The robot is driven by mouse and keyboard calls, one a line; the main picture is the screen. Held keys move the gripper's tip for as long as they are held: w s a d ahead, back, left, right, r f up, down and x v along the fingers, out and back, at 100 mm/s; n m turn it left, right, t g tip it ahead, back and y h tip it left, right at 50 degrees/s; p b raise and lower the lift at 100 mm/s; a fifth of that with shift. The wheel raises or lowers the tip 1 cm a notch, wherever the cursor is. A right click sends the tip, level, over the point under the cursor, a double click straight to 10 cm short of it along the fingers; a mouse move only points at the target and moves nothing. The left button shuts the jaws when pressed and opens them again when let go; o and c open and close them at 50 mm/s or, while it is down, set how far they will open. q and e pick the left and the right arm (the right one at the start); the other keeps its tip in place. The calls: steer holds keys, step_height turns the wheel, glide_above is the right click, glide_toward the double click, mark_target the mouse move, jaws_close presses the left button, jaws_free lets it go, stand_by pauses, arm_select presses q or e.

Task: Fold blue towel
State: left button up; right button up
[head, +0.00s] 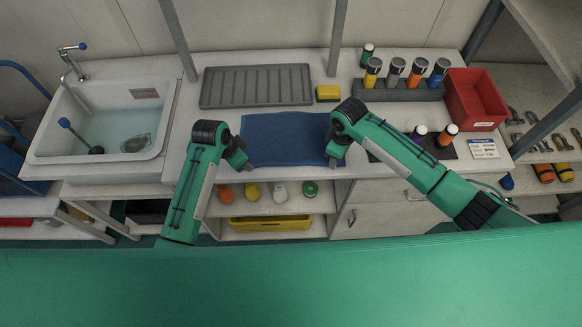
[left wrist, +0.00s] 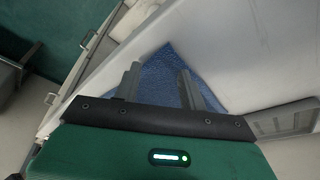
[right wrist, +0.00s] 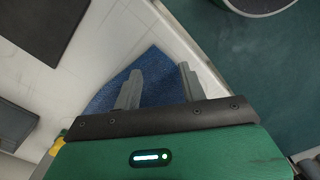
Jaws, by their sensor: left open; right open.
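The blue towel (head: 285,138) lies flat and spread out on the white counter, near its front edge. My left gripper (head: 246,166) is at the towel's front left corner. In the left wrist view its open fingers (left wrist: 158,88) are over a corner of the towel (left wrist: 158,68). My right gripper (head: 333,160) is at the towel's front right corner. In the right wrist view its open fingers (right wrist: 160,85) are over the other corner of the towel (right wrist: 150,68). Whether the fingertips touch the cloth cannot be told. My right forearm hides part of the towel's right edge.
A grey ribbed tray (head: 255,86) lies behind the towel, with a yellow sponge (head: 328,93) beside it. A sink (head: 108,125) is at left. A rack of bottles (head: 402,92) and a red bin (head: 474,100) stand at right. An open shelf (head: 270,222) is below.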

arm_select(q)
steer(key=shift+f, duration=0.25)
arm_select(e)
steer(key=shift+f, duration=0.25)
arm_select(q)
steer(key=shift+f, duration=0.15)
arm_select(e)
steer(key=shift+f, duration=0.15)
arm_select(q)
jaws_close()
arm_select(e)
jaws_close()
